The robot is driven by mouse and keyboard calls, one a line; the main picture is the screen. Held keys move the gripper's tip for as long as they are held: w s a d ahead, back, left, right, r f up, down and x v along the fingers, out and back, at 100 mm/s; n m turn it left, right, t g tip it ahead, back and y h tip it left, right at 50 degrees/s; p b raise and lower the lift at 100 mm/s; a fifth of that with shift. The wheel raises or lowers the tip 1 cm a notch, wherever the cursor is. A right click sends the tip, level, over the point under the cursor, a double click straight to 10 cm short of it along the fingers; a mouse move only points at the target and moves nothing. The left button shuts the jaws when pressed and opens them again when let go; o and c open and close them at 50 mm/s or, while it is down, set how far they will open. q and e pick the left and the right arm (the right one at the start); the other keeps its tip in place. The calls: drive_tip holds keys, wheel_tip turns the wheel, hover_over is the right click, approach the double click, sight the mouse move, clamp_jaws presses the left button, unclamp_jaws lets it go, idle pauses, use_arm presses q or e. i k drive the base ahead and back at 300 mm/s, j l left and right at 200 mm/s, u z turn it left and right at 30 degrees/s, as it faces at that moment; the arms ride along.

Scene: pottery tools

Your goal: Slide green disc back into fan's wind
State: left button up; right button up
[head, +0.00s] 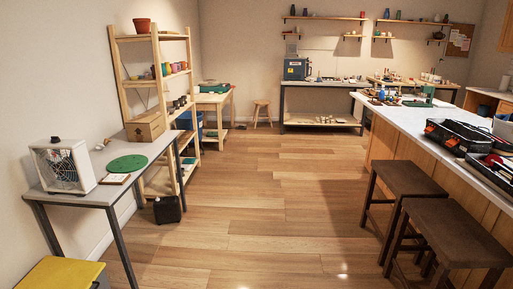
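The green disc (127,163) lies flat on the grey table (87,191) along the left wall. The fan (63,166), a white box with a round grille, stands on the same table to the left of the disc. The disc is apart from the fan, farther back along the table. Whether the fan is running cannot be told. Neither of my grippers shows in the head view.
A small white and brown board (115,179) lies between fan and disc. A wooden box (145,128) stands behind the disc. A yellow-topped stool (60,273) is at the near left, a black bin (167,209) beside the table. Dark stools (447,228) line the right counter (425,124). The middle floor is clear.

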sight(128, 164)
drive_tip(key=i+l, duration=0.1)
drive_tip(key=i, duration=4.85)
drive_tip(key=i+l+u, duration=0.1)
drive_tip(key=i+u, duration=0.3)
drive_tip(key=i+l+u, duration=0.25)
drive_tip(key=i+u, duration=0.2)
drive_tip(key=i+l+u, duration=1.25)
drive_tip(key=l, duration=0.35)
drive_tip(key=l+u, duration=0.45)
drive_tip(key=l, duration=0.2)
drive_tip(key=i, duration=0.05)
